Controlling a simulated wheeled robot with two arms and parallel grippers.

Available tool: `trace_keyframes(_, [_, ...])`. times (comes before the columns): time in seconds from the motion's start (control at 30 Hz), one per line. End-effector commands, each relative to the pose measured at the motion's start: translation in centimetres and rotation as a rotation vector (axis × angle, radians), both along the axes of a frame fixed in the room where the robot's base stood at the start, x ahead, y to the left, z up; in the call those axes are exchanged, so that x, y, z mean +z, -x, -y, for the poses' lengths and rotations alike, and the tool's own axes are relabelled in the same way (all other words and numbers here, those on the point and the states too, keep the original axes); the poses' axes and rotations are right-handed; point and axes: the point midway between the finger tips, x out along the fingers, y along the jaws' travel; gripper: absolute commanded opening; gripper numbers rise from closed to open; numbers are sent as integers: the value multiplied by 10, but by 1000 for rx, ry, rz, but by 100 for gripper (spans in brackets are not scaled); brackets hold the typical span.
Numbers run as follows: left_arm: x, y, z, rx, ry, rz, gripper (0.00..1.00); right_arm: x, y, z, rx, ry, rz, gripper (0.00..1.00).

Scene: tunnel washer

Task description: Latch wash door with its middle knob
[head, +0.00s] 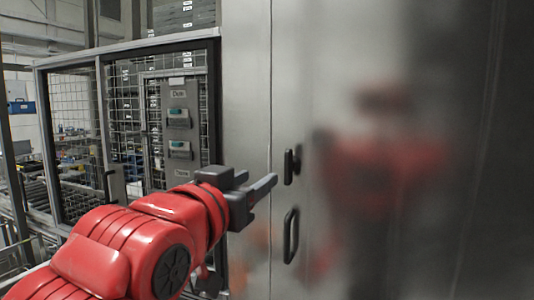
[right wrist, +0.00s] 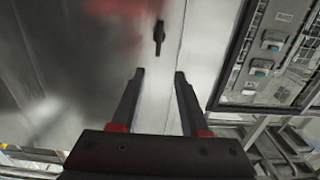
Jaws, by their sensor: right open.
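The wash door (head: 380,120) is a tall, smooth steel panel that looks flush with the steel beside it; I cannot tell whether it is latched. A black knob (head: 292,165) on a narrow upright plate sits near the door's left seam. My right gripper (head: 270,188) is just left of the knob and slightly lower in the picture, apart from it. In the right wrist view its two fingers (right wrist: 158,98) are spread with nothing between them. A black fitting (right wrist: 159,37) shows beyond the fingertips; I cannot tell whether it is the knob. My left gripper is not seen.
A black loop handle (head: 290,235) is below the knob. A wire-mesh fence (head: 128,120) with a grey control panel (head: 180,130) stands at the left, also seen in the right wrist view (right wrist: 268,55). The steel front reflects my red body.

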Motion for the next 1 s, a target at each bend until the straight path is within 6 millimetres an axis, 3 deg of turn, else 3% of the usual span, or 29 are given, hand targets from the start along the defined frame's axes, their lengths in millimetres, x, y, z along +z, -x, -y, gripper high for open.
trace_keyframes(0.6, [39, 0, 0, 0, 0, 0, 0, 4, -127, 42, -5, 8, 6, 45])
trace_keyframes(0.8, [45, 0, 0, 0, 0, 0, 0, 3, -153, 49, -3, 9, 4, 45])
trace_keyframes(1.0, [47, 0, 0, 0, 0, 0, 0, 1, -160, 51, -1, 8, 7, 45])
